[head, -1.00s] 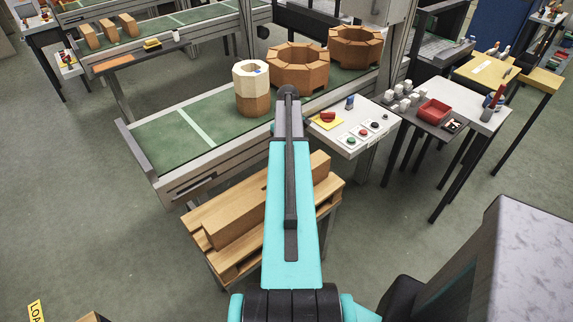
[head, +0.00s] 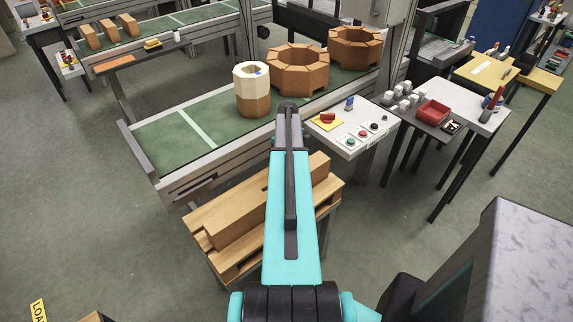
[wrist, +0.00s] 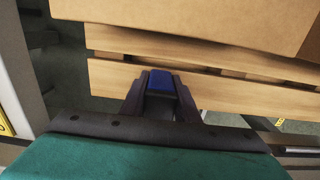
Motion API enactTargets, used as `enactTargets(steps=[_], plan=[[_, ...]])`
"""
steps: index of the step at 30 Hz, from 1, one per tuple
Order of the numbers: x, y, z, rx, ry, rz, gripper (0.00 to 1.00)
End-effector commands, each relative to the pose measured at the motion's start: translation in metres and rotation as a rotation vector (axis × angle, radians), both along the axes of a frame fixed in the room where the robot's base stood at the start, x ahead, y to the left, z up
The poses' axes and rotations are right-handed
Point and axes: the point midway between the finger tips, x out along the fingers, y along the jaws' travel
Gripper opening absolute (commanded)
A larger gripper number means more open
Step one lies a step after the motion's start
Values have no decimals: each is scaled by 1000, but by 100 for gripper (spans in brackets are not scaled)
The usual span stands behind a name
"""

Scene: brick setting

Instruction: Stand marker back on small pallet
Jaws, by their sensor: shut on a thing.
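The wrist view shows my gripper (wrist: 161,100) shut on the marker, a small blue-ended thing (wrist: 160,82) held between its two dark fingers. Most of the marker's length is hidden by the fingers. The small pallet (head: 236,259), of light wood boards, stands low in front of the conveyor in the head view. In the wrist view its boards (wrist: 110,80) lie just beyond the fingertips. I cannot tell whether the marker touches the pallet. In the head view my arm hides the gripper and the marker.
A long wooden block (head: 236,216) lies on the pallet. The conveyor (head: 170,143) behind carries a cream-and-brown octagonal stack (head: 252,92) and brown octagonal rings (head: 297,72). A control panel table (head: 345,140) stands to the right. The floor left of the pallet is clear.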

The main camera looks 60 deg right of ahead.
Motion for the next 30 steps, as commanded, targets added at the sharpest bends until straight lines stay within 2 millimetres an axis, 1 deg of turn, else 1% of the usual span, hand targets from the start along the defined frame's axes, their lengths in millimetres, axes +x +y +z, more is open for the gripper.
enactTargets(steps=[6,21,22,24,25,30], plan=[[0,0,-17,1,1,0,14],[0,0,-22,0,0,0,14],[0,0,-22,0,0,0,31],[0,0,-22,0,0,0,43],[0,0,-22,0,0,0,47],[0,0,-22,0,0,0,47]])
